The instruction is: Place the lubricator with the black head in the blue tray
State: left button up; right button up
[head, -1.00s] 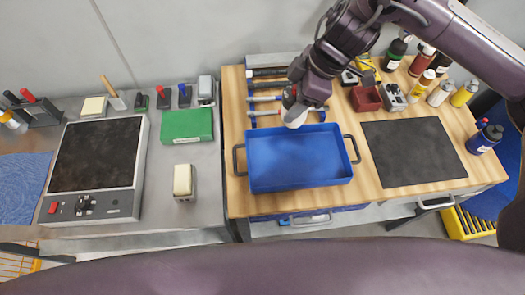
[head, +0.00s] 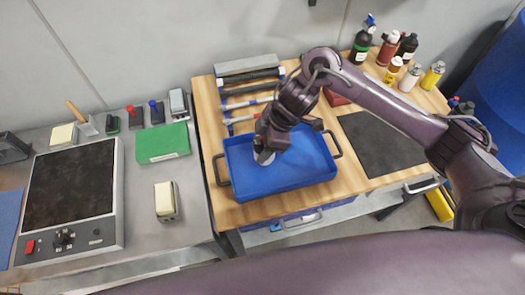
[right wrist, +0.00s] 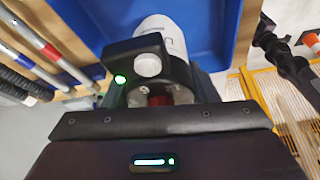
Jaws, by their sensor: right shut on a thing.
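My right gripper (head: 266,148) is shut on a white bottle (head: 262,157), in the left part of the blue tray (head: 305,165). In the right wrist view the bottle's white body (right wrist: 165,32) sticks out beyond the gripper (right wrist: 155,68), against the blue tray (right wrist: 95,15). A dark red part shows between the jaws; the rest of the bottle's head is hidden, so I cannot tell its full colour. The bottle is in or just over the tray; whether its base touches the floor is unclear. The tray is otherwise empty. My left gripper is not in view.
The tray sits on a wooden bench (head: 215,120), with tools in a rack (head: 250,92) behind it. A dark mat (head: 380,140) lies to its right. A green box (head: 163,142) lies on the left bench.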

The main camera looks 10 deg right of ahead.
notch_tip(320, 180, down, 4)
jog(key=shift+r, duration=0.25)
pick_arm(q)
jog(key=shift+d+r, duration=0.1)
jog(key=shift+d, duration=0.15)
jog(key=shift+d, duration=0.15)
pick_arm(e)
jog(key=shift+f, duration=0.15)
jog(key=o, duration=1.2)
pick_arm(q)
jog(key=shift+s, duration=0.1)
pick_arm(e)
jog(key=v, duration=1.2)
jog(key=shift+a+p, duration=0.1)
jog(key=shift+p, duration=0.3)
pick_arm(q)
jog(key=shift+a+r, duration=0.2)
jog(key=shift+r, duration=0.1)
